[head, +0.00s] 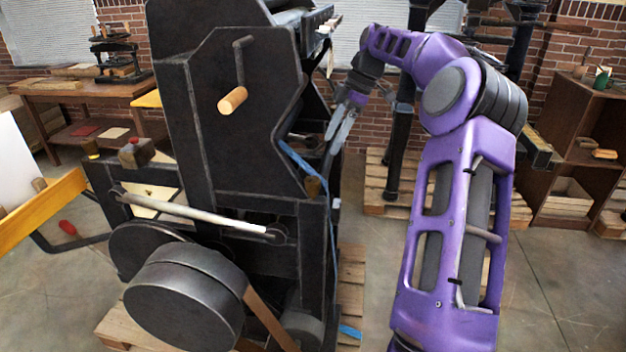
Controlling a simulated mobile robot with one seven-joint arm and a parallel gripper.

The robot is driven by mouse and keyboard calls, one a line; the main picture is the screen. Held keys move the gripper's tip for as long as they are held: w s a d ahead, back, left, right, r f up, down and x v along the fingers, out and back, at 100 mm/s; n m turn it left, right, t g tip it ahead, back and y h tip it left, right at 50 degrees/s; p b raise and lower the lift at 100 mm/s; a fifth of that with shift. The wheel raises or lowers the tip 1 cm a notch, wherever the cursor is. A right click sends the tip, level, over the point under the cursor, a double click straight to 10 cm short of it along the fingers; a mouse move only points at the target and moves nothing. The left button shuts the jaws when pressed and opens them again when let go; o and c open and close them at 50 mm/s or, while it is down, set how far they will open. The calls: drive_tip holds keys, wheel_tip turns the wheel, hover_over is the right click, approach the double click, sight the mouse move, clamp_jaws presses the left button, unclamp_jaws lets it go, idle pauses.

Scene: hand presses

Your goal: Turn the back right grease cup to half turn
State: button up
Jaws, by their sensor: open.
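The large black hand press (240,120) fills the left and middle of the head view. My gripper (341,122) is at the end of my purple arm, beside the press's right edge, with its grey fingers pointing down and left. It is open, and I see nothing between its fingers. A small brown knob-like part (313,186) sits on the frame below the fingers. A small yellow-topped part (93,152) is on the press's left end. I cannot tell whether either is a grease cup, and the back right one is not clearly visible.
A crank with a wooden handle (232,100) sticks out from the press side. A wheel (185,295) and a brown belt are below. A wooden shelf (575,150) stands at the right, and a workbench (85,88) at the back left. The floor at lower right is clear.

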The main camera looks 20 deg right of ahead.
sight(313, 179)
drive_tip(key=b+x, duration=0.1)
drive_tip(key=x, duration=1.1)
drive_tip(key=shift+a+r, duration=0.1)
clamp_jaws()
